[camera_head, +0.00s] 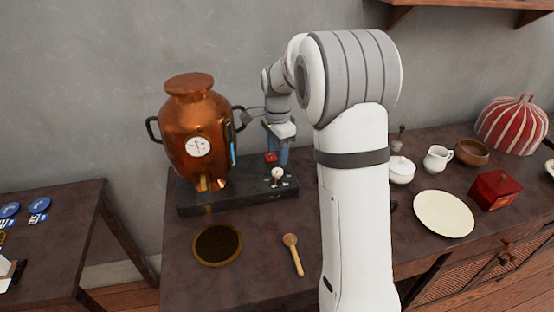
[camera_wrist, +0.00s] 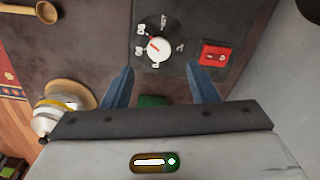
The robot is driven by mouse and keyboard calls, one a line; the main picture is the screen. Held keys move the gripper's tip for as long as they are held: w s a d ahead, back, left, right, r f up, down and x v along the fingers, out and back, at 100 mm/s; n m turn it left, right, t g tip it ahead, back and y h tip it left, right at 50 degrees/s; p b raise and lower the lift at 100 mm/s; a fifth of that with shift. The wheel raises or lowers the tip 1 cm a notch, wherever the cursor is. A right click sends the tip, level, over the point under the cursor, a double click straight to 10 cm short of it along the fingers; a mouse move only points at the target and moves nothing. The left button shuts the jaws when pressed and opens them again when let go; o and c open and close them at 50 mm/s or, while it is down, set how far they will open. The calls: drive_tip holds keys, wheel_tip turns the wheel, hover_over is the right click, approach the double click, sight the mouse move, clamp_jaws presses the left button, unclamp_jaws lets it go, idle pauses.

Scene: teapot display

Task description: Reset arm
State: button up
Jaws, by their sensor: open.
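My gripper (camera_head: 277,146) is above the right part of the dark appliance base, to the right of the copper urn (camera_head: 196,130). In the wrist view my gripper (camera_wrist: 162,82) shows two blue fingers spread apart with nothing between them. A white dial (camera_wrist: 158,49) with markings and a red switch (camera_wrist: 214,55) lie on the base just beyond the fingertips. The dial (camera_head: 278,173) and red switch (camera_head: 271,157) also show in the head view. My arm's white links stand in front of the table's middle and hide part of it.
A round dark mat (camera_head: 217,244) and a wooden spoon (camera_head: 292,254) lie in front of the base (camera_head: 240,193). To the right are a white sugar bowl (camera_head: 401,170), a creamer (camera_head: 437,159), a cream plate (camera_head: 443,214), a red box (camera_head: 494,190) and a striped cosy (camera_head: 511,126). A shelf (camera_head: 470,4) hangs above.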

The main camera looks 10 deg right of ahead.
drive_tip(key=shift+r, duration=0.65)
drive_tip(key=s+a+r+n+t+p, duration=0.1)
drive_tip(key=s+r+n+p, duration=0.3)
drive_tip(key=s+r+n, duration=0.55)
drive_tip(key=s+r+n+t+p, duration=0.1)
drive_tip(key=s+n, duration=0.4)
drive_tip(key=s, duration=1.4)
drive_tip(key=shift+s+a+r+t+p, duration=0.2)
drive_tip(key=shift+s+a+t+p, duration=0.15)
drive_tip(key=shift+p, duration=0.55)
drive_tip(key=shift+n, duration=0.25)
drive_tip(key=shift+c, duration=0.5)
